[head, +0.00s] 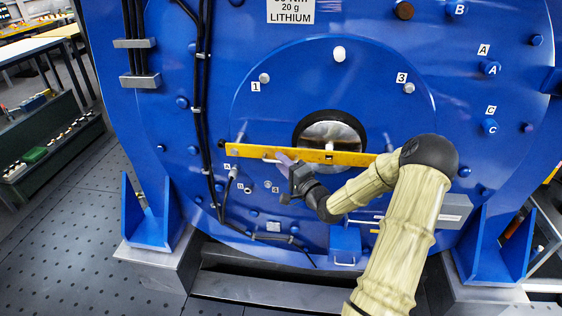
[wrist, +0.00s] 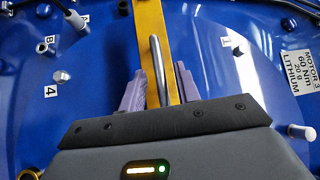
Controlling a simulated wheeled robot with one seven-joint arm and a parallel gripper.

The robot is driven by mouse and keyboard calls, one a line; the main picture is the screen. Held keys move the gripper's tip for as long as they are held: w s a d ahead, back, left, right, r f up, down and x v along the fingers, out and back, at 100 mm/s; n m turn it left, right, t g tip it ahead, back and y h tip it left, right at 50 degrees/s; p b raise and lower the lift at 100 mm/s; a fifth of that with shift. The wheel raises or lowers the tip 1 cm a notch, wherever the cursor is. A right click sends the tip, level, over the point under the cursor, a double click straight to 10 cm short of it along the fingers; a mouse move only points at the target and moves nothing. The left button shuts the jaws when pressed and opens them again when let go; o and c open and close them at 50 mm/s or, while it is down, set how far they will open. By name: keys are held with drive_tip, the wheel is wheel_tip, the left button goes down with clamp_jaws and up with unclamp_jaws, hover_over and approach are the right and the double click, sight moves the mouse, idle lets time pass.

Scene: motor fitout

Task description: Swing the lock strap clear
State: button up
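The lock strap (head: 355,158) is a flat yellow bar lying nearly level across the blue motor face, in front of the round central opening (head: 330,132). In the wrist view the strap (wrist: 146,25) runs up from behind my gripper, with a grey metal handle bar (wrist: 155,62) standing along it. My gripper (head: 284,160) is at the left part of the strap. In the wrist view its two purple fingers (wrist: 160,75) are apart, one on each side of the handle, with visible gaps. The handle's near end is hidden by the gripper body.
Numbered and lettered studs surround the strap, such as the stud by label 1 (head: 264,77) and the stud by label 3 (head: 409,88). Black cables (head: 201,110) run down the motor's left side. Blue feet brackets (head: 149,215) stand below. Dark floor (head: 75,225) is open at left.

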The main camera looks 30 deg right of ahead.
drive_tip(key=shift+w+a+r, duration=0.1)
drive_tip(key=shift+w+a, duration=0.05)
drive_tip(key=shift+w, duration=0.4)
drive_tip(key=shift+c, duration=0.4)
clamp_jaws()
drive_tip(key=shift+r, duration=0.15)
